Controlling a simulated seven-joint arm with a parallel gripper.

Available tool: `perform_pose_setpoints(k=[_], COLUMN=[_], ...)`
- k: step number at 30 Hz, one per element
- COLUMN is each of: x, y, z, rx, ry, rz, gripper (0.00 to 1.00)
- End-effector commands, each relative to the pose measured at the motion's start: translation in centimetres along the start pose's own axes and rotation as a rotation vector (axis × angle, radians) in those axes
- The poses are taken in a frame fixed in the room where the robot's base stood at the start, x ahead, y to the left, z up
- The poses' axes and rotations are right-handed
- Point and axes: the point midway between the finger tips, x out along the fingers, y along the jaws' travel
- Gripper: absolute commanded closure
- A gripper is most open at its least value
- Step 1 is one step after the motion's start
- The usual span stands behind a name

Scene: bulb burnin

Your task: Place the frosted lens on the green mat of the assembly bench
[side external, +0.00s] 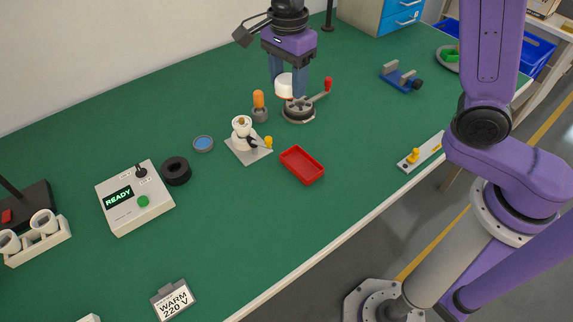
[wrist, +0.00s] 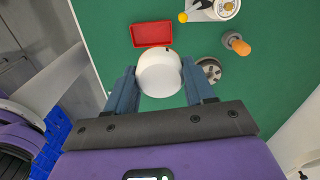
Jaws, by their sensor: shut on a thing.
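The frosted lens (side external: 284,86) is a white dome with a thin orange line near its lower edge in the side view. My gripper (side external: 287,88) is shut on it, with one finger on either side. In the wrist view the lens (wrist: 159,72) sits between the fingertips of my gripper (wrist: 160,82). The green mat (side external: 235,205) covers the bench top, and it also shows in the wrist view (wrist: 110,25). The lens appears held above the mat, close to a round metal fixture (side external: 298,111); the exact gap is hard to tell.
The fixture has a red-tipped lever (side external: 327,85). Nearby are an orange-handled tool in a grey holder (side external: 259,106), a white jointed device on a plate (side external: 243,135) and a red tray (side external: 302,164). Bare mat lies right of the fixture and at the front centre.

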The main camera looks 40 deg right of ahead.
Motion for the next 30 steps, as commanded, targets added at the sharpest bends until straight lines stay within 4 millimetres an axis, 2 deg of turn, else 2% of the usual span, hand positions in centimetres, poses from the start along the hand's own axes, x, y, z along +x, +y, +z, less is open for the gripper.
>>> perform_pose_setpoints(k=[9,15,18,23,30], x=[7.0,9.7,10.3,11.1,12.9], y=[6.9,10.8,11.9,11.6,8.1], z=[5.4,6.9,7.1,7.8,9.8], rx=[-0.201,-0.297,-0.321,-0.334,-0.331], ry=[0.003,0.001,0.000,0.000,0.000], rz=[0.006,0.001,0.000,-0.002,-0.001], gripper=[0.74,0.74,0.74,0.74,0.74])
